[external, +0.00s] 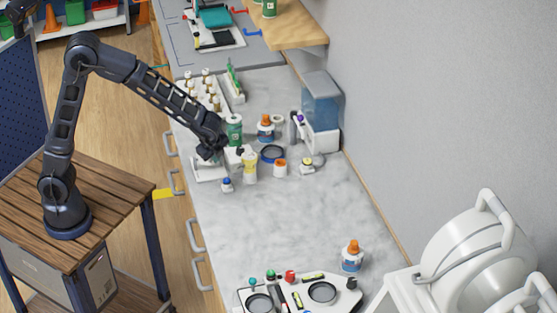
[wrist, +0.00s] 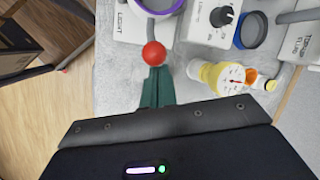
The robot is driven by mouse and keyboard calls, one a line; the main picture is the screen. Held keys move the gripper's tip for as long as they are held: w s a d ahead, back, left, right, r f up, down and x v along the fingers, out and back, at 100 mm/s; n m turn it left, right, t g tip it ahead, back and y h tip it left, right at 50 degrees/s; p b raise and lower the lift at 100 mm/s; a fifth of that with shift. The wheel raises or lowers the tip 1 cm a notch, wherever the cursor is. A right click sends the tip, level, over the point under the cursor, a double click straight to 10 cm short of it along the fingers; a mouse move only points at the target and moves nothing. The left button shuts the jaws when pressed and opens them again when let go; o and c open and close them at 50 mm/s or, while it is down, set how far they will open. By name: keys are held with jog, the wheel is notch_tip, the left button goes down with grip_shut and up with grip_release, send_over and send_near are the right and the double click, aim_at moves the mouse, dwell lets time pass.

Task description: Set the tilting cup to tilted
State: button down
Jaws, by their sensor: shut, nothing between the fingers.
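I cannot tell for sure which thing is the tilting cup. A white cup with a purple rim (wrist: 160,8) is cut off by the top edge of the wrist view, beside a white box marked LIGHT (wrist: 125,24). A red ball knob (wrist: 153,54) is just beyond my fingertips; I cannot tell whether they touch it. My gripper (wrist: 156,70) is shut and empty, its dark green fingers together. In the external view my gripper (external: 212,152) is low over the counter's left side, by a white unit (external: 208,170), its fingers hard to make out.
A yellow gauge bottle (wrist: 222,75) lies close right of my fingers in the wrist view. A dial box (wrist: 207,22) and blue-rimmed dish (wrist: 250,30) are beyond. A green can (external: 234,127) stands behind my gripper. The counter's middle (external: 275,220) is clear.

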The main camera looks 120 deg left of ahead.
jog(key=shift+s+a+r+t, duration=0.25)
jog(key=shift+r+t, duration=0.05)
jog(key=shift+r, duration=0.05)
jog(key=shift+s+a+r+h, duration=0.1)
jog(key=shift+h, duration=0.2)
jog(key=shift+s+a+r+t+h, duration=0.4)
jog(key=shift+s+a+r+t, duration=0.1)
jog(key=shift+r, duration=0.1)
jog(key=s+a+r+t+h, duration=0.3)
jog(key=s+a+t+h, duration=0.1)
jog(key=s+a, duration=0.2)
jog(key=shift+s+a+r+n+t+h, duration=0.2)
jog(key=shift+s+a+n+t+h, duration=0.1)
jog(key=shift+s+a, duration=0.1)
dwell(0.4)
